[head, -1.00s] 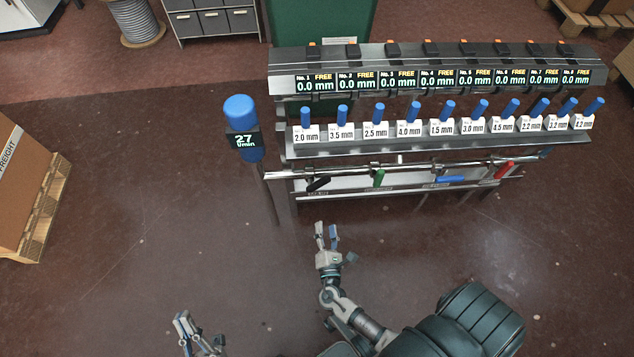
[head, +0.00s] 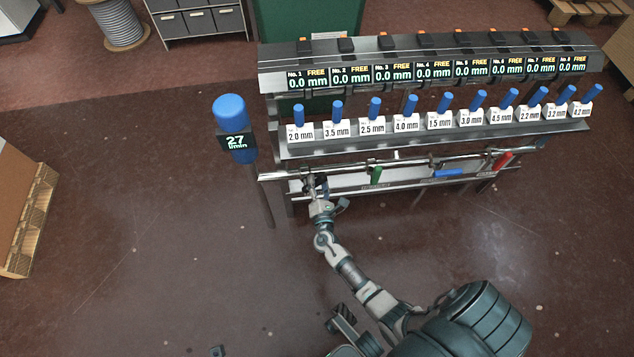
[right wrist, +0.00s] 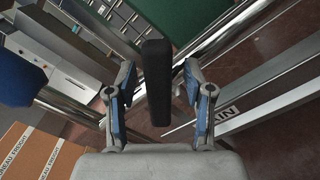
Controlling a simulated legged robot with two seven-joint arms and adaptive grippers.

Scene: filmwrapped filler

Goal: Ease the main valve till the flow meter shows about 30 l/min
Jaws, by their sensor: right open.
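The flow meter (head: 237,143) is a blue-capped post at the left end of the rack and reads 27 l/min. Its blue cap also shows at the left of the right wrist view (right wrist: 22,78). The main valve's black lever (right wrist: 157,85) stands between the fingers of my right gripper (right wrist: 157,100), with a gap on both sides. The gripper is open and not closed on it. In the head view my right gripper (head: 316,187) is at the pipe's left end and mostly hides the lever. Only a small bit of my left gripper (head: 218,351) seems to show at the bottom edge.
Along the same pipe (head: 350,169) are a green lever (head: 376,175), a blue lever (head: 449,173) and a red lever (head: 502,160). Above are a shelf of blue-topped pieces with mm labels and a row of displays (head: 430,72). A carton on a pallet (head: 35,222) stands left.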

